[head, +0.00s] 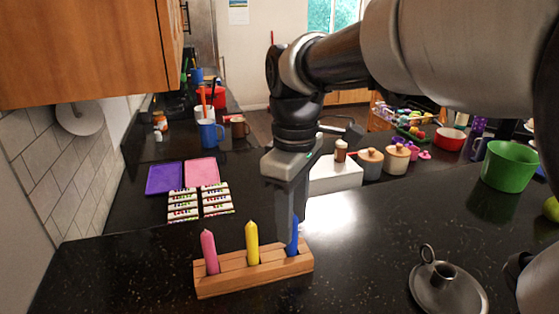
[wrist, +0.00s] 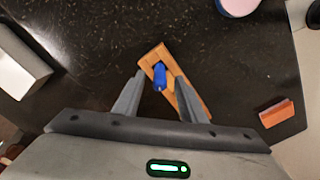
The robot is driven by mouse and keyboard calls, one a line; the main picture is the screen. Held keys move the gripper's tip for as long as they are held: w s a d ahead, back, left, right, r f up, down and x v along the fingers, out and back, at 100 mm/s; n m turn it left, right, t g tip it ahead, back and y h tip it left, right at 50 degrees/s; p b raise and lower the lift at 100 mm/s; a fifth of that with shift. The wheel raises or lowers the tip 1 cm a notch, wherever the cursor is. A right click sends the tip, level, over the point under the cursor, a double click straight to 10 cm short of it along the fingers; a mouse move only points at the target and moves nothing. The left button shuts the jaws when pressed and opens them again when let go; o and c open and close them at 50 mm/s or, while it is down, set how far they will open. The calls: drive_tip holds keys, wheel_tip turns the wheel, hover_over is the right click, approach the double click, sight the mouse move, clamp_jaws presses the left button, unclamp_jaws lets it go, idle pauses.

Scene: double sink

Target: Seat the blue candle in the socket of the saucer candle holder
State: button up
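The blue candle (head: 294,238) stands upright in the right-hand hole of a wooden block (head: 255,276), partly hidden by my gripper's finger in the head view. My gripper (head: 287,228) points down over it. In the wrist view my gripper (wrist: 160,75) is open, with the blue candle (wrist: 160,79) between the fingers and a gap visible on each side. The metal saucer candle holder (head: 452,297) sits at the lower right on the dark counter, apart from the block. Its short socket cup (head: 444,272) looks empty, and a ring handle rises behind it.
A pink candle (head: 209,250) and a yellow candle (head: 252,243) stand in the same block. A white box (head: 336,174) is behind my gripper. A green bucket (head: 510,166) stands at the right. The counter between block and saucer is clear.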

drive_tip(key=shift+f, duration=0.6)
clamp_jaws()
